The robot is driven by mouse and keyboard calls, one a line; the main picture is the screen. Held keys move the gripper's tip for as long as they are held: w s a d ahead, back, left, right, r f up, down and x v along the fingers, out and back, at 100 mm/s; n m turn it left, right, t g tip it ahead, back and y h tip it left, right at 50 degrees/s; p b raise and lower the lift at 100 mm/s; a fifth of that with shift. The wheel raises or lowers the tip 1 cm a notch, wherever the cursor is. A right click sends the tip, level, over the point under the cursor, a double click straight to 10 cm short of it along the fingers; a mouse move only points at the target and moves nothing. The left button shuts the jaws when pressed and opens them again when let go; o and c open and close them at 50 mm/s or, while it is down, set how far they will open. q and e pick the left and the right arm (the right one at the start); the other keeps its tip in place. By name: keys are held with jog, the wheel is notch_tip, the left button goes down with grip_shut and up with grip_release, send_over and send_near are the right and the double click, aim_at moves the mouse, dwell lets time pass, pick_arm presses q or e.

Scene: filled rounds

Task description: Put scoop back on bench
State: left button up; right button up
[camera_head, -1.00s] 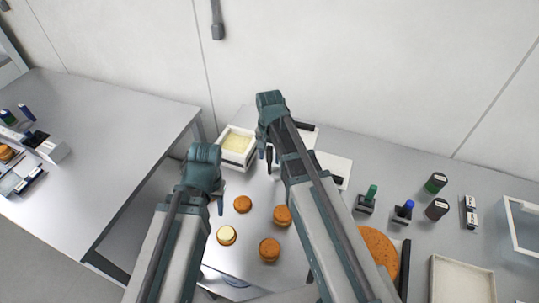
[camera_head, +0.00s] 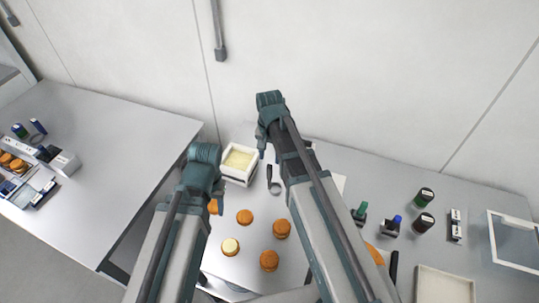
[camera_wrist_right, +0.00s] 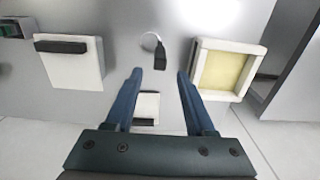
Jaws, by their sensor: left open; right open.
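The scoop (camera_head: 273,181) lies on the bench (camera_head: 262,213), just right of a white tub with yellow filling (camera_head: 239,160). It has a dark handle and a pale round end. In the right wrist view the scoop (camera_wrist_right: 160,53) lies beyond and between my fingertips, apart from them. My right gripper (camera_wrist_right: 160,72) is open with nothing between its fingers; it also shows in the head view (camera_head: 263,143), above the bench near the scoop. My left gripper (camera_head: 215,188) is open over the bench's left edge, with its fingers mostly hidden.
Several brown rounds (camera_head: 245,217) lie in front, one topped with cream (camera_head: 230,246). The tub also shows in the wrist view (camera_wrist_right: 228,69), opposite a white block with a dark bar (camera_wrist_right: 68,64). Bottles (camera_head: 425,197) and a shallow tray (camera_head: 444,287) stand right. A second table (camera_head: 110,150) is left.

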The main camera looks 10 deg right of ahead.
notch_tip(320, 180, up, 3)
jog(key=shift+f+p, duration=0.2)
jog(key=shift+p, duration=0.55)
pick_arm(q)
notch_tip(320, 180, up, 2)
jog(key=shift+r, duration=0.25)
pick_arm(e)
jog(key=s+a+n, duration=0.4)
jog(key=s+n, duration=0.1)
jog(key=s, duration=0.2)
jog(key=s+a+n+h, duration=0.1)
jog(key=s+a+n, duration=0.3)
jog(key=s, duration=0.4)
jog(key=shift+s+a+n, duration=0.3)
jog(key=shift+n, duration=0.5)
